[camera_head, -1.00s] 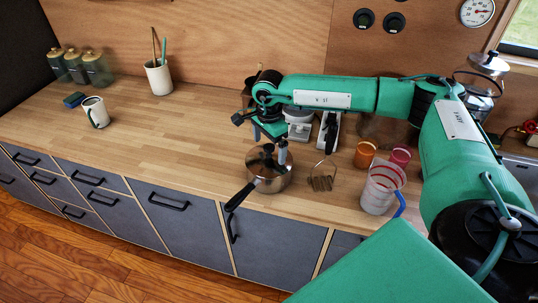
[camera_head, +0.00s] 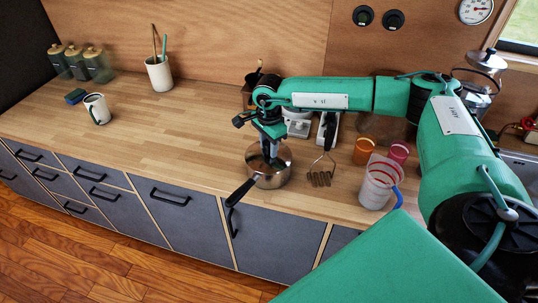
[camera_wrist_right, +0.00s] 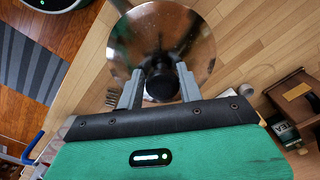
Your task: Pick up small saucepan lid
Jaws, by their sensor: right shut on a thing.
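The small saucepan (camera_head: 272,182) stands near the front edge of the wooden counter, its dark handle pointing to the front left. Its shiny round lid (camera_head: 284,155) appears to rest on top; I see no clear gap between them. In the right wrist view the lid (camera_wrist_right: 140,35) is a reflective disc with a black knob (camera_wrist_right: 160,87). My right gripper (camera_head: 270,158) points down over the lid. Its fingers (camera_wrist_right: 160,76) are shut on the knob from both sides. The fingers hide part of the knob in the head view. My left gripper is not in view.
A wire masher (camera_head: 321,175), an orange cup (camera_head: 364,151), a red cup (camera_head: 398,152) and a clear jug (camera_head: 378,184) stand right of the saucepan. A white scale (camera_head: 298,125) is behind it. A white mug (camera_head: 97,108) is far left; the counter between is clear.

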